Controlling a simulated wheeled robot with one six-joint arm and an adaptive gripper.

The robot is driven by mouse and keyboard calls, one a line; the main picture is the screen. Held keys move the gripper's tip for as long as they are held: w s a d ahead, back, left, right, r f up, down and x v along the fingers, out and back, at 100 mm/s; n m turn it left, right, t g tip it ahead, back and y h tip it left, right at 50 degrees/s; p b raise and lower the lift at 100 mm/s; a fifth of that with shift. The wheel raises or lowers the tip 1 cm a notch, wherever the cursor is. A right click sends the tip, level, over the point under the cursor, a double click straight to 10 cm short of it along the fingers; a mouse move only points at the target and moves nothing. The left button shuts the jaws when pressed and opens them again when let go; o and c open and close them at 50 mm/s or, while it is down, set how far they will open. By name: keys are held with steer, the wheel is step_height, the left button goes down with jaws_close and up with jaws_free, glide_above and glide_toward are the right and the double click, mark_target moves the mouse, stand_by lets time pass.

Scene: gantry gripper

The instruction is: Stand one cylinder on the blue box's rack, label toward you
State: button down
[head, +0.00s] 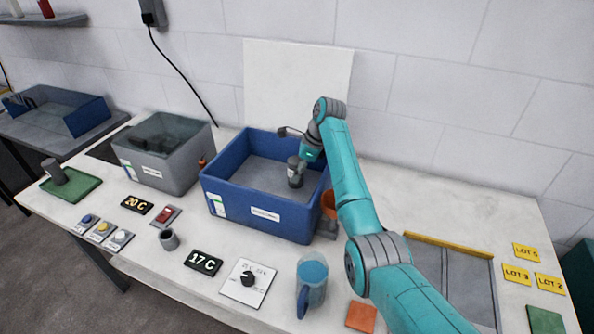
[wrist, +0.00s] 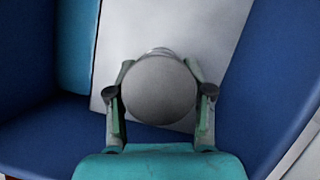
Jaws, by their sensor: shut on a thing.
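The blue box (head: 285,229) stands mid-bench with an open top and a white label on its front wall. A light grey flat surface (head: 245,175) lies inside it; I cannot make out rack details. My gripper (head: 299,163) is shut on a grey cylinder (head: 295,176), inside the box near its right wall. The cylinder looks roughly upright; I cannot tell whether its base touches the surface. In the wrist view its round grey top (wrist: 160,88) sits between the fingers of my gripper (wrist: 160,98). A pale patch shows on its side in the head view, too small to read.
A grey bin (head: 160,170) stands left of the box. Another dark cylinder (head: 54,172) leans on a green tray (head: 75,188) at far left. A blue-filled jug (head: 312,285), a dial plate (head: 248,283) and a 17 C display (head: 203,263) stand in front.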

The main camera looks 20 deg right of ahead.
steer(key=shift+c, duration=2.3)
jaws_free()
steer(key=shift+f, duration=0.1)
steer(key=v, duration=1.2)
steer(key=shift+a, duration=0.1)
